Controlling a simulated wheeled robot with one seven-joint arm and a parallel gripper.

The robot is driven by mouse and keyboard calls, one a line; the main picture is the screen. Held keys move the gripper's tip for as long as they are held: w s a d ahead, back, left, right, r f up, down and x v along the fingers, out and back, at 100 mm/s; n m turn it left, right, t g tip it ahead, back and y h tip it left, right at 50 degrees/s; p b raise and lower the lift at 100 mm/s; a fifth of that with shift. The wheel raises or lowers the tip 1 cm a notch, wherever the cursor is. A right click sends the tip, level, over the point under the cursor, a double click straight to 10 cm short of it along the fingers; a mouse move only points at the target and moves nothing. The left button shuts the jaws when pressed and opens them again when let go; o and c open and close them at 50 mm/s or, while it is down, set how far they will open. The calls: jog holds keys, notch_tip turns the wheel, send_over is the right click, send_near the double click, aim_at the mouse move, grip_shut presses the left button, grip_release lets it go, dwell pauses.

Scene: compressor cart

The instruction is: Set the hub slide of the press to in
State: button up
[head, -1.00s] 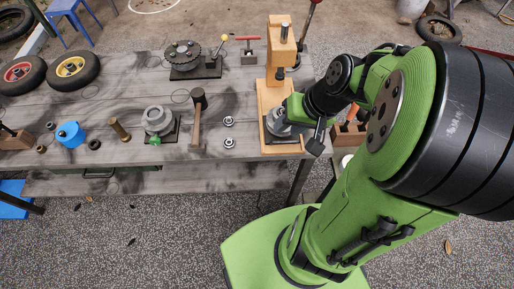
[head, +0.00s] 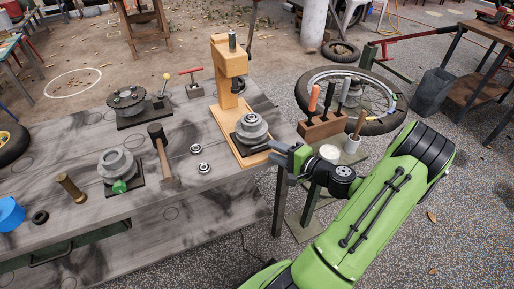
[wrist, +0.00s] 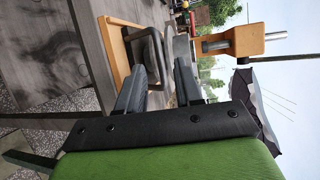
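The press (head: 228,62) is an orange wooden frame with a metal ram, standing on the bench's right end. It shows sideways in the wrist view (wrist: 240,40). On its base (head: 228,140) sits a grey stepped hub (head: 251,128) on a dark slide plate (head: 262,146), below and in front of the ram. My gripper (head: 277,154) is at the front right edge of the press base, close to the slide. In the wrist view my gripper (wrist: 165,72) has its fingers apart, with a grey rounded part of the slide or hub ahead of the gap. Contact cannot be told.
A mallet (head: 160,152), another hub on a plate (head: 117,165) and two small bearings stand left of the press. A wooden tool block (head: 320,127) with handled tools is to the right. A spoked wheel (head: 375,95) lies behind it.

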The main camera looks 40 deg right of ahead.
aim_at(254, 134)
jog(key=b+x, duration=0.1)
jog(key=x, duration=0.6)
jog(key=shift+w+f, duration=0.1)
jog(key=shift+w, duration=0.2)
grip_shut()
